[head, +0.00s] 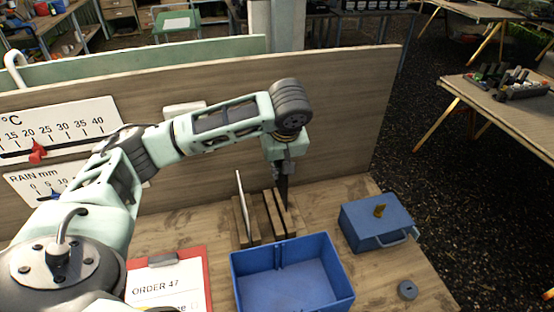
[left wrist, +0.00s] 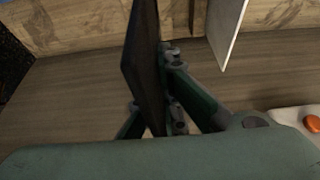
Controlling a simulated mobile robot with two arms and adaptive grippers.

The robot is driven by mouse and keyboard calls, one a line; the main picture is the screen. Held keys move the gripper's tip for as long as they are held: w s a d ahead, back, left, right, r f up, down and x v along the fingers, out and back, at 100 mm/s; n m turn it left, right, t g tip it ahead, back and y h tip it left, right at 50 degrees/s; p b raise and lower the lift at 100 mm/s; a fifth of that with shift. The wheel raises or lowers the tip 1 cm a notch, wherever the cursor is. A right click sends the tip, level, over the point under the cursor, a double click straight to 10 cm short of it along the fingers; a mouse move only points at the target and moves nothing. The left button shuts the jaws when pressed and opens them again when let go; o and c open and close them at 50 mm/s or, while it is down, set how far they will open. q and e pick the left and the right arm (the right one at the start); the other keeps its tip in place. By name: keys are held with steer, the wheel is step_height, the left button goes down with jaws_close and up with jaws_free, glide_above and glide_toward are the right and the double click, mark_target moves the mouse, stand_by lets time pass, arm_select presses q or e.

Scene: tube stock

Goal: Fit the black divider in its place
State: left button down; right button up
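The black divider (head: 284,192) stands upright, seen nearly edge-on, at a slotted wooden rack (head: 273,216) behind the blue bin. My left gripper (head: 284,172) reaches down over it from above. In the left wrist view the dark panel (left wrist: 142,65) runs between the fingers of my left gripper (left wrist: 158,108), one finger on each side. The fingers appear closed on it, though the panel partly hides the left finger. I cannot tell whether its lower edge sits in a slot. My right gripper is not in view.
A white panel (head: 241,206) stands in a second wooden rack to the left; it also shows in the wrist view (left wrist: 225,30). The open blue bin (head: 290,247) looks empty. A blue lidded box (head: 372,215) stands right, a clipboard (head: 200,258) left. A wooden board (head: 335,110) rises behind.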

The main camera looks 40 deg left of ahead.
mark_target(277, 181)
arm_select(q)
steer(key=shift+f, duration=0.45)
steer(key=shift+f, duration=0.1)
steer(key=shift+f, duration=1.4)
steer(key=shift+f, duration=0.1)
steer(key=shift+f, duration=0.7)
steer(key=shift+f+b, duration=0.4)
steer(key=shift+f, duration=0.3)
